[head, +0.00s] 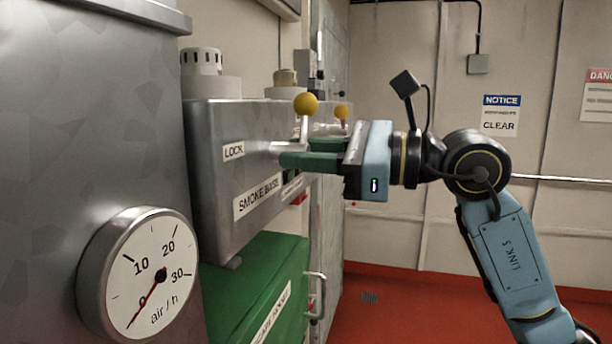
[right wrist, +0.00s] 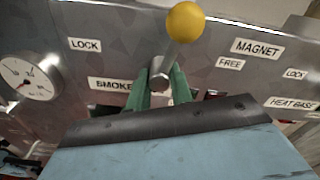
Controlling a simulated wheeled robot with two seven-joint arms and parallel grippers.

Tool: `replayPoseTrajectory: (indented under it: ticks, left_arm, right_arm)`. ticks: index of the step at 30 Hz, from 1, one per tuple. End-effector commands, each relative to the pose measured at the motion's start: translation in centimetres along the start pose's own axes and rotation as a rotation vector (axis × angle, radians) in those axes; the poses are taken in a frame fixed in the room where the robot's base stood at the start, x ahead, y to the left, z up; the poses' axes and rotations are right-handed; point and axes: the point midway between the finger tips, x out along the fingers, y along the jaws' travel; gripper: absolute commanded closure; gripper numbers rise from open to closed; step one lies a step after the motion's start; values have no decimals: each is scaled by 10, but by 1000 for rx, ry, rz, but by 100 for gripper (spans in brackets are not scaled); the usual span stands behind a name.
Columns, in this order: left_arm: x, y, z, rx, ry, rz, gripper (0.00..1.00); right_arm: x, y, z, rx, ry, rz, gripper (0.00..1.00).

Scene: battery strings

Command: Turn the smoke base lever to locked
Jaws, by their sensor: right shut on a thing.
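The smoke base lever has a yellow ball knob (head: 306,104) on a metal stem, on the front of a grey metal box (head: 215,170). In the right wrist view the knob (right wrist: 185,22) stands up and tilts a little right, between the LOCK label (right wrist: 85,45) and the FREE label (right wrist: 230,64). My right gripper (head: 285,158) reaches in from the right. Its green fingers (right wrist: 162,88) are shut on the lower part of the lever, at its metal hub, below the knob. The fingers partly cover the SMOKE BASE label. My left gripper is not in view.
A second yellow-knobbed lever (head: 341,112) sits farther along the box, behind my gripper. A round air/h gauge (head: 140,275) is at the near left. A green cabinet (head: 255,285) with a handle is below. The red floor at the right is clear.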

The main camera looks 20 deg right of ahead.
Motion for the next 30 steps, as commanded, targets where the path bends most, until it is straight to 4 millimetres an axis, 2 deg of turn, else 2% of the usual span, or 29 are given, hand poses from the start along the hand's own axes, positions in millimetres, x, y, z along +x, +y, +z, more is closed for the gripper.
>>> replayPoseTrajectory:
  ticks: [1,12,30]
  left_arm:
    - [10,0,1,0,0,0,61]
    - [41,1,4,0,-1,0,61]
    - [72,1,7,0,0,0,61]
  right_arm:
    - [-1,1,-4,-49,1,-3,100]
    - [0,0,-2,-399,1,-2,100]
    - [0,-1,0,-892,0,-1,100]
